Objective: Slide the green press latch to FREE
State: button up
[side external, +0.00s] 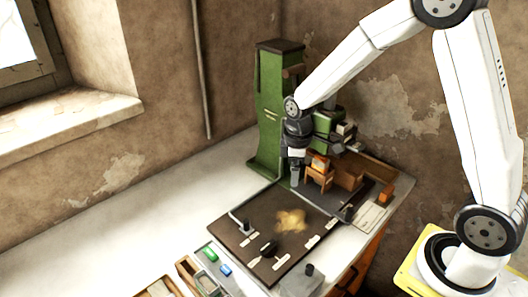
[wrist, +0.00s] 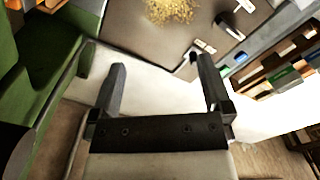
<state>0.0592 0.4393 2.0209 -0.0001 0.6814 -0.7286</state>
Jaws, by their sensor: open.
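The green press (side external: 270,110) stands at the back of the table, beside a dark board (side external: 232,228). On the board are a small grey post (side external: 246,225) and a black knob (side external: 268,248), with white labels near them. I cannot tell which part is the green press latch. My gripper (side external: 295,178) points down in front of the press column, above the board's back edge. In the wrist view my gripper (wrist: 163,75) is open, with nothing between its two fingers. Green press metal (wrist: 45,65) fills the left of that view.
A yellow pile (side external: 291,220) lies on the board's middle. Small orange and brown boxes (side external: 348,174) stand right of my gripper. Trays with a green piece (side external: 208,254) and a blue piece (side external: 224,270) sit at the front. The white table is clear on the left.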

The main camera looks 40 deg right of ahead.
jog(key=w+a+m, duration=0.6)
jog(key=a+m, duration=0.1)
jog(key=a, duration=0.5)
send_over(246, 220)
jog(key=shift+m, duration=0.3)
jog(key=shift+f, duration=2.7)
jog(key=shift+f, duration=0.1)
jog(key=shift+f, duration=4.75)
grip_shut()
